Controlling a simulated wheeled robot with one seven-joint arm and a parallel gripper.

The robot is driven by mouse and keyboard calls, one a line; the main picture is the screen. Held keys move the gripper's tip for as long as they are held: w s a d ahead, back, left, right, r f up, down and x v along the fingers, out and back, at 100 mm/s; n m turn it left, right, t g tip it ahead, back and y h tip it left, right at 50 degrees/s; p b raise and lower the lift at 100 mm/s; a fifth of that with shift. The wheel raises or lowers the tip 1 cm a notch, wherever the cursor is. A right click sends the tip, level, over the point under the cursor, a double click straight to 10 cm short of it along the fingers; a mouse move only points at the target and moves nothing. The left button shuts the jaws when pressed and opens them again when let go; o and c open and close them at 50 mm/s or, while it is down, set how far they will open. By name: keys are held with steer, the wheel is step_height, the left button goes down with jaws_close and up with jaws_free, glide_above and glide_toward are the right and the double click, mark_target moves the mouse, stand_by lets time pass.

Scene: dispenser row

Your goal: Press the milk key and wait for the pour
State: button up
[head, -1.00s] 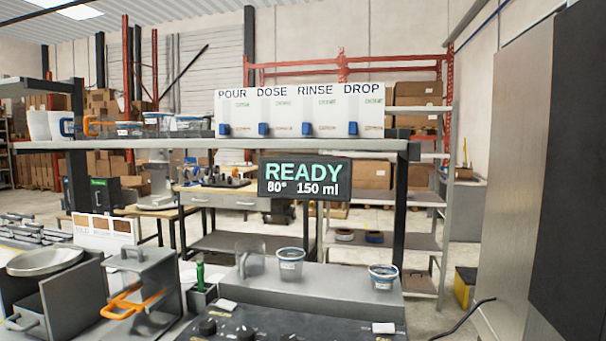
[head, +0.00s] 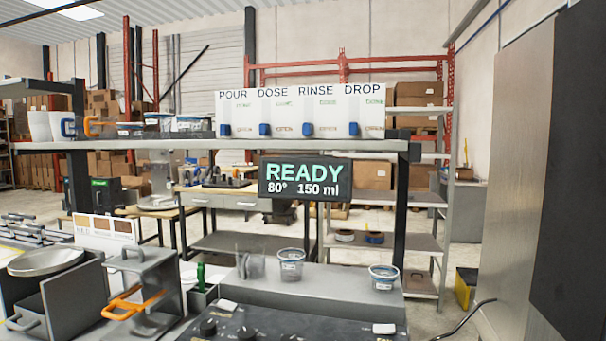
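A dark display (head: 304,178) hangs under the shelf and reads READY, 80°, 150 ml. Above it stands a row of white panels (head: 301,114) marked POUR, DOSE, RINSE and DROP, each with a blue piece at its lower left. Their smaller print is too blurred to read, so I cannot tell a milk key among them. A black panel (head: 262,331) with dark knobs and white tags shows at the bottom edge, cut off by the frame. No pour is visible. My gripper is not in view.
A grey box with an orange handle (head: 134,304) is at the left. A tall dark panel (head: 567,170) bounds the right. Cups line the shelf (head: 200,144).

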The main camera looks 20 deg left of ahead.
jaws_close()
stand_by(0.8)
